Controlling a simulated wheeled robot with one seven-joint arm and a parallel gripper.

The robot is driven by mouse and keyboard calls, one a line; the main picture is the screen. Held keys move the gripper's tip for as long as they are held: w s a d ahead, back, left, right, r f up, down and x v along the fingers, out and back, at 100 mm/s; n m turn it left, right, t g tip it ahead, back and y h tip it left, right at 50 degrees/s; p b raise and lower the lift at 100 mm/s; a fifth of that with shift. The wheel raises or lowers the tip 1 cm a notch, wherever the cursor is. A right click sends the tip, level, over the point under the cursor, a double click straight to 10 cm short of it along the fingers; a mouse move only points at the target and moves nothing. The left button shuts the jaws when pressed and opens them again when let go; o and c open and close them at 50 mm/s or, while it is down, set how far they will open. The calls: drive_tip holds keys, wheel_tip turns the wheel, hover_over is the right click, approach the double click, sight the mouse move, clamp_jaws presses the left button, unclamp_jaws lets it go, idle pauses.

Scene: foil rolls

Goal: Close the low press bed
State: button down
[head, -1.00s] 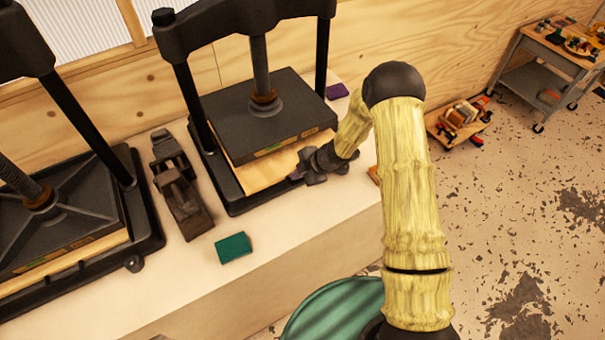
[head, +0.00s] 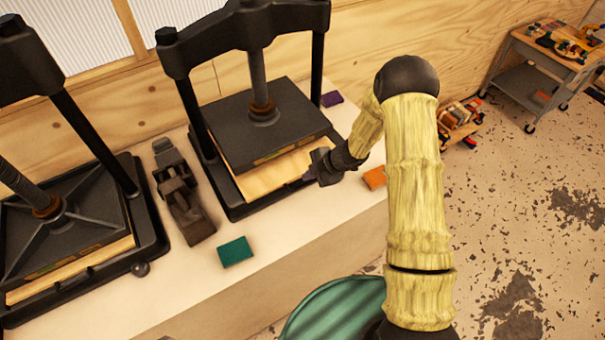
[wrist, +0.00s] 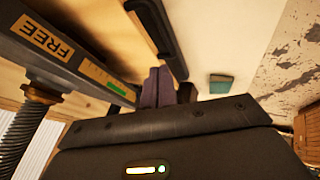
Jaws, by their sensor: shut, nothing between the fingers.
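The middle press (head: 228,195) has a black frame, a central screw and a dark platen (head: 225,125) with a small green-and-orange strip on its front edge. A light wooden bed board (head: 268,176) sticks out toward me from under the platen. My gripper (head: 306,179) is shut and empty, beside the board's front right edge; I cannot tell if it touches. In the wrist view the dark fingers (wrist: 159,88) sit together near a black bar, with a press part labelled FREE (wrist: 47,40) at left. A second press (head: 65,235) at left also shows a wooden edge.
A hand plane (head: 183,203) stands between the presses. A teal block (head: 235,252) lies in front, an orange block (head: 374,178) right of my gripper, and a purple block (head: 332,98) behind it. A tool cart (head: 545,75) stands far right. The front bench top is mostly clear.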

drive_tip(key=p+v, duration=0.1)
drive_tip(key=v, duration=0.1)
drive_tip(key=shift+d+r, duration=0.15)
drive_tip(key=shift+r, duration=0.1)
drive_tip(key=s+d+r+m+t+h+b, duration=0.25)
drive_tip(key=d+r+m+h+b, duration=0.45)
drive_tip(key=d+m, duration=0.45)
drive_tip(key=s+d+r+m+g+b, duration=0.1)
drive_tip(key=s+d+m+b, duration=0.1)
drive_tip(key=s+m, duration=0.4)
drive_tip(key=s+d+r+m+g+b, duration=0.1)
drive_tip(key=s+m, duration=0.5)
drive_tip(key=s, duration=0.6)
drive_tip(key=shift+s+d+r+b, duration=0.2)
drive_tip(key=shift+d+r+b, duration=0.2)
drive_tip(key=shift+r+b, duration=0.6)
drive_tip(key=shift+d+f, duration=0.1)
drive_tip(key=shift+f, duration=0.1)
